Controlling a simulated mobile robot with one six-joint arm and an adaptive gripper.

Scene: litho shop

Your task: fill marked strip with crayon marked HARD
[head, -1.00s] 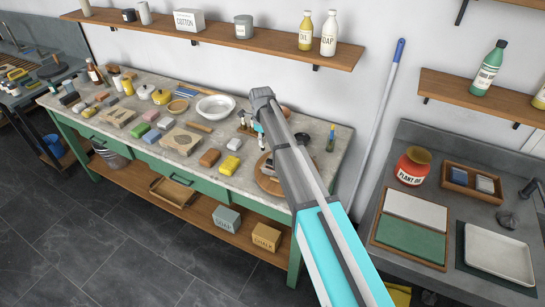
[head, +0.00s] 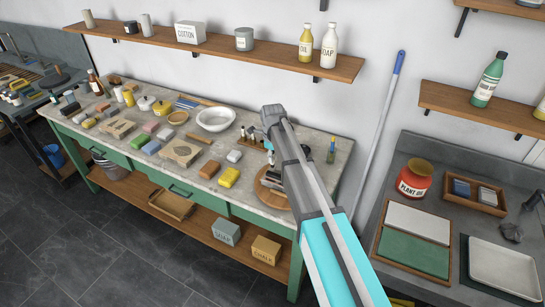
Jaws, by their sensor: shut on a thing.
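My arm reaches over the workbench (head: 338,152) in the head view. My gripper (head: 270,158) is small and mostly hidden behind the arm links. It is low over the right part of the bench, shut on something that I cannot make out. A small wooden rack (head: 250,143) with thin upright pieces stands just left of it; they may be crayons, but no HARD marking is readable. A round wooden board (head: 268,187) lies in front, partly covered by my arm, with dark items on it. I cannot pick out the marked strip.
A small bottle (head: 331,150) stands at right. A wall shelf (head: 270,58) runs above. A sink counter (head: 455,275) is at right.

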